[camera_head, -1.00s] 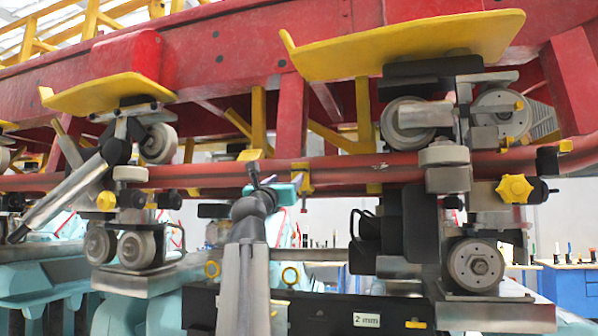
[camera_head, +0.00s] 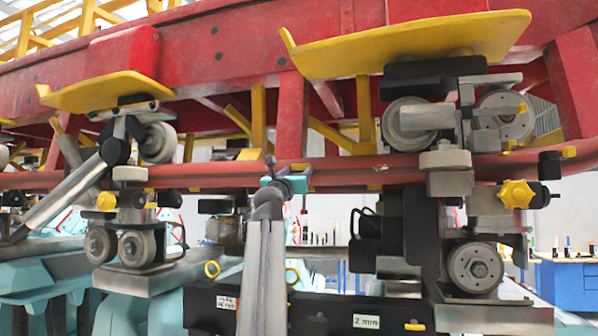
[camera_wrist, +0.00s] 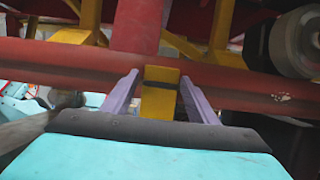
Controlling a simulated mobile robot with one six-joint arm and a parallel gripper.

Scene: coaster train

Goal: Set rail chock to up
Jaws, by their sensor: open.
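A yellow chock (camera_wrist: 160,92) with a dark band across it sits on the red tubular rail (camera_wrist: 60,72). My gripper (camera_wrist: 159,80) is open, with one purple-grey finger on each side of the chock. A gap shows between each finger and the chock, so it is not held. In the head view my teal gripper (camera_head: 293,182) is up against the red rail (camera_head: 345,172) near mid-picture. There it covers most of the chock, so its position cannot be judged from that view.
A wheel assembly (camera_head: 480,267) with a yellow star knob (camera_head: 515,194) stands to the right. Another wheel bogie (camera_head: 135,247) is at left. A yellow plate (camera_head: 405,47) hangs above. A black box labelled 2 mm (camera_head: 395,322) lies below.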

